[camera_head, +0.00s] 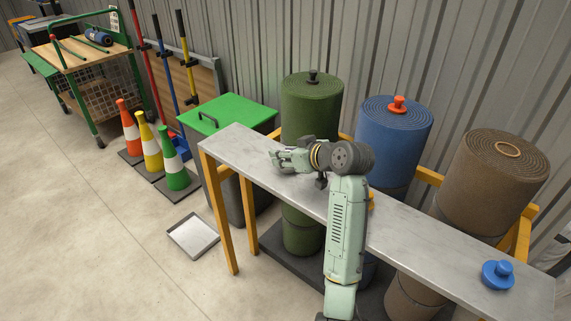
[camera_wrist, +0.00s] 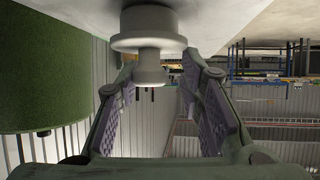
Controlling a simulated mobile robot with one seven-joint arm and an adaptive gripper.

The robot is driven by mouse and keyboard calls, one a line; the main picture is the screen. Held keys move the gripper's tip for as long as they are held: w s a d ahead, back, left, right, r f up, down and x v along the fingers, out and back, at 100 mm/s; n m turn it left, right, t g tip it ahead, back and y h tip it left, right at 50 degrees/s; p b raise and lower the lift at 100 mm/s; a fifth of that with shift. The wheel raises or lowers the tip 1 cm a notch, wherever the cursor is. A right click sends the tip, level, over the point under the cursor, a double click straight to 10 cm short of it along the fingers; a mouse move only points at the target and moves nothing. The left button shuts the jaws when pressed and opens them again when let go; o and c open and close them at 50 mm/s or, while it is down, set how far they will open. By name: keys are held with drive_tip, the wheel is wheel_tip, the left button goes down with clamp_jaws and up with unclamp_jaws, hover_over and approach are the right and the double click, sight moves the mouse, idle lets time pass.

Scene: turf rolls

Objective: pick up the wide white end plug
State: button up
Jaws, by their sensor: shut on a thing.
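The wide white end plug (camera_wrist: 148,28) shows at the top of the wrist view, with a broad flange and a narrower knob pointing down in the picture. My gripper (camera_wrist: 160,72) has its two padded fingers on either side of the knob, shut on the plug. In the head view my gripper (camera_head: 275,159) is low over the left part of the grey bench (camera_head: 410,235). I cannot make out the plug there; the gripper seems to hide it. Whether the plug still touches the bench is not clear.
A blue plug (camera_head: 497,274) stands at the bench's right end. Behind the bench stand a green roll (camera_head: 311,105) with a dark plug, a blue roll (camera_head: 392,140) with a red plug (camera_head: 397,104), and a brown roll (camera_head: 493,180). A green-lidded bin (camera_head: 230,115) is close at left.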

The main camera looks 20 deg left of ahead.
drive_tip(key=shift+c, duration=1)
